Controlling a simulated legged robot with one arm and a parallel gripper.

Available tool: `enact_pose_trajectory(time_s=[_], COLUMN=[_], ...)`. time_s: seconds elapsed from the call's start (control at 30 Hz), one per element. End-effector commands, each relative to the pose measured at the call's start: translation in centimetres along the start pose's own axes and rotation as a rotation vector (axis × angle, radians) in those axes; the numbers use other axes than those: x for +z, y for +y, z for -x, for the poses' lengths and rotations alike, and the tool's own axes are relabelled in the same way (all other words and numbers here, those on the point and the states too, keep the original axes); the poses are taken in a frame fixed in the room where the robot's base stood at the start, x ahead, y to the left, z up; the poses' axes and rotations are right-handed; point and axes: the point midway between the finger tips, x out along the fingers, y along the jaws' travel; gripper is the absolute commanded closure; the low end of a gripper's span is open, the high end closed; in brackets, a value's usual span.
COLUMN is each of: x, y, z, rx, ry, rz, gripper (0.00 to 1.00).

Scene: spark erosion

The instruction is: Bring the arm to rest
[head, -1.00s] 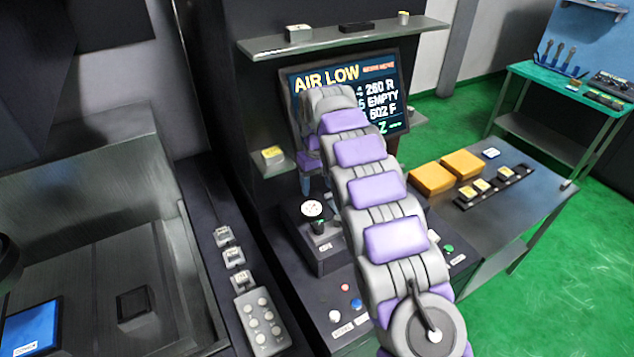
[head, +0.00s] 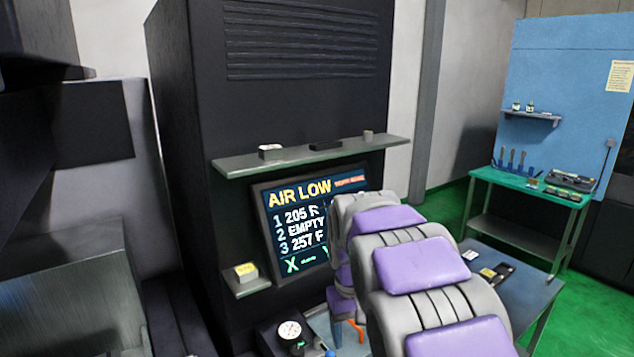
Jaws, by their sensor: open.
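My arm, grey with purple pads, reaches up from the lower right in front of the lit screen (head: 290,222) and hides its right part. The arm bends down at its far end. My gripper (head: 347,328) points down below the screen, partly hidden by my own arm links. It looks open, with nothing seen between its fingers. A round white dial (head: 290,330) stands to its left on the console.
A grey shelf (head: 310,155) with small items runs above the screen. A small ledge (head: 246,283) holds a yellow-topped box. A grey table (head: 525,285) stands right of the arm, with a green bench (head: 530,186) behind it. Green floor shows at right.

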Motion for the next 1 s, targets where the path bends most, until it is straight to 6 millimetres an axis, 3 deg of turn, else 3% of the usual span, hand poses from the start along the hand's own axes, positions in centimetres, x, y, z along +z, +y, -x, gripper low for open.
enact_pose_trajectory(time_s=[0.33, 0.7, 0.9, 1.0], x=[12.4, 25.7, 31.3, 33.0], y=[1.0, -0.6, -1.9, -2.4], z=[-1.5, -6.2, -9.3, -10.4], rx=[-0.022, -0.055, -0.068, -0.071], ry=[-0.032, -0.067, -0.085, -0.091], rz=[-0.12, -0.21, -0.236, -0.244], gripper=[0.34, 0.34, 0.34, 0.34])
